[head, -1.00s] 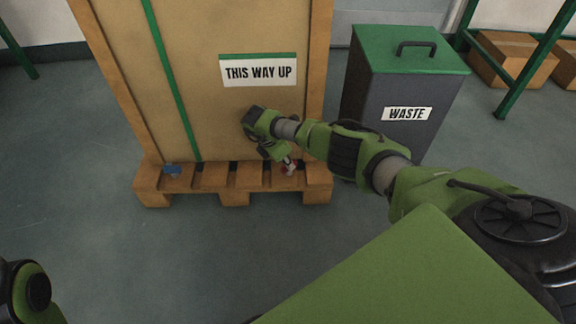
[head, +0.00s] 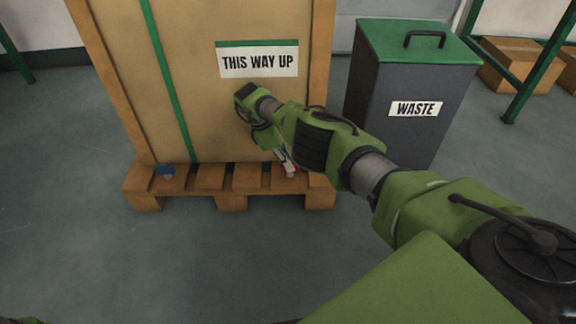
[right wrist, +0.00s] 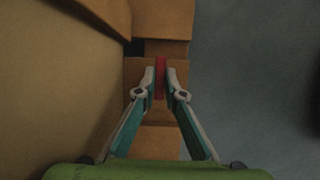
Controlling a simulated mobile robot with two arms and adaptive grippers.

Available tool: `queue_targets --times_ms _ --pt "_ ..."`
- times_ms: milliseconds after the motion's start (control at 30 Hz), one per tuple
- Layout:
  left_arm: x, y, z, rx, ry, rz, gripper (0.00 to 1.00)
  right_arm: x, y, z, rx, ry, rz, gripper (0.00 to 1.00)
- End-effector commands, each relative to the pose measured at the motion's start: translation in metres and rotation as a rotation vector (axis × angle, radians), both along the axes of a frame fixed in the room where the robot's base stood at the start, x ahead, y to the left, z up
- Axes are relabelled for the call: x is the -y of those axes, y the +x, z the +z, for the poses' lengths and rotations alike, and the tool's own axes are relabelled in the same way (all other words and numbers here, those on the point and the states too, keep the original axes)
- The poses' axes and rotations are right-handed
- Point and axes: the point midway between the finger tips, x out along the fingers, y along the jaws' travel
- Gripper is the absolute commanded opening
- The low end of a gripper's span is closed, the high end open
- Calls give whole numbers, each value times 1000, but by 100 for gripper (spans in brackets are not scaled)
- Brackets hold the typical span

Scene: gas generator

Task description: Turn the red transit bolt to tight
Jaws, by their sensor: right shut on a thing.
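The red transit bolt (right wrist: 160,74) stands at the pallet beside the crate wall. In the right wrist view it is a narrow red piece between my two fingertips. My right gripper (right wrist: 161,86) is shut on it, one finger on each side. In the head view the right gripper (head: 287,163) points down at the front right of the pallet (head: 239,184), and only a little red of the bolt (head: 293,173) shows there. The bolt's lower part and any tightness mark are hidden or too small to read. My left gripper is not in view.
A tall crate (head: 200,110) with a "THIS WAY UP" label stands on the pallet. A grey waste bin (head: 395,130) with a green lid stands close on the right. The floor in front is clear.

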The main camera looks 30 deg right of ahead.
Motion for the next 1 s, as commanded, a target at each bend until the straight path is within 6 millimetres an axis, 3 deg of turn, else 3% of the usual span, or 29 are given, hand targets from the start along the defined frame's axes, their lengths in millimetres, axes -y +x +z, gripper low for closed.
queue_targets --times_ms 400,433,500,833,1000 --pt "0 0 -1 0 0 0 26 1 -1 0 -1 -2 -11 0" --pt "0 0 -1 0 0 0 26 1 -1 0 -1 -2 -10 15" --pt "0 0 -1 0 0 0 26 1 -1 0 0 -2 -9 26" --pt "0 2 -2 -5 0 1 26 0 0 1 1 0 -7 26" --pt "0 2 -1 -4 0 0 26 -5 5 17 3 0 -4 26"
